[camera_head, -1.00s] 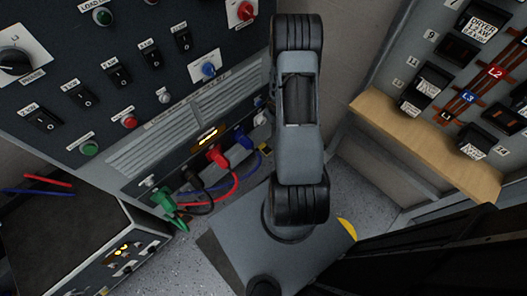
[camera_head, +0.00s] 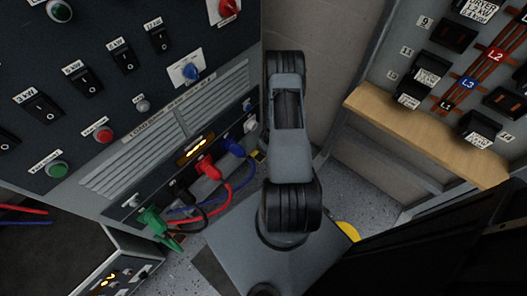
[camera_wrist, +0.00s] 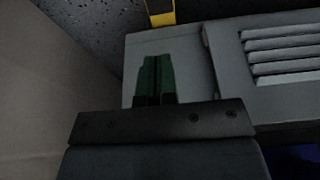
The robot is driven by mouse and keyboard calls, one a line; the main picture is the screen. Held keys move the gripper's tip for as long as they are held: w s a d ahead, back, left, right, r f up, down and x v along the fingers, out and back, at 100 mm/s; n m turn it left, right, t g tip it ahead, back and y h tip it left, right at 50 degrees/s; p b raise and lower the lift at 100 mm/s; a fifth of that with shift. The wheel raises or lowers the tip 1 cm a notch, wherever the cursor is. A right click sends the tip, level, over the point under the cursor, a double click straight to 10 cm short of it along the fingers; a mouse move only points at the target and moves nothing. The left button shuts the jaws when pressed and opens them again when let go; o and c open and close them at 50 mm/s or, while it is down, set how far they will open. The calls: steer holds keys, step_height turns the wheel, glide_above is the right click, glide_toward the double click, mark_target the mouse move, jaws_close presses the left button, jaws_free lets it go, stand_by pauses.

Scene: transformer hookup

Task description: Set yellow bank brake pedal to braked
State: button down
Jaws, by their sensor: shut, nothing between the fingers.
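In the wrist view a small yellow piece with a dark middle (camera_wrist: 160,12) shows at the top edge, beside the speckled floor and the grey cabinet; it may be the brake pedal, but its position cannot be told. The head view does not show my gripper.
The load bank (camera_head: 165,135) has switches, buttons and plugged green, black, red and blue cables (camera_head: 222,187) at its lower front. A wooden ledge (camera_head: 430,135) under a breaker panel is at right. A dark-topped box (camera_head: 50,250) stands lower left. Some floor is free between.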

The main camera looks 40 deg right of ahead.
steer(key=b, duration=0.5)
glide_toward(262, 159)
steer(key=w+f, duration=0.2)
steer(key=f, duration=0.1)
steer(key=w+f, duration=0.1)
steer(key=f, duration=0.1)
steer(key=shift+a, duration=0.3)
steer(key=shift+f+b, duration=0.35)
steer(key=shift+f, duration=0.35)
steer(key=shift+s+f+b, duration=0.15)
steer(key=shift+f+b, duration=0.25)
steer(key=shift+f, duration=0.15)
steer(key=shift+s+f+b, duration=0.1)
steer(key=shift+f+b, duration=0.5)
steer(key=shift+f, duration=0.25)
steer(key=shift+f+b, duration=0.9)
steer(key=shift+f, duration=0.25)
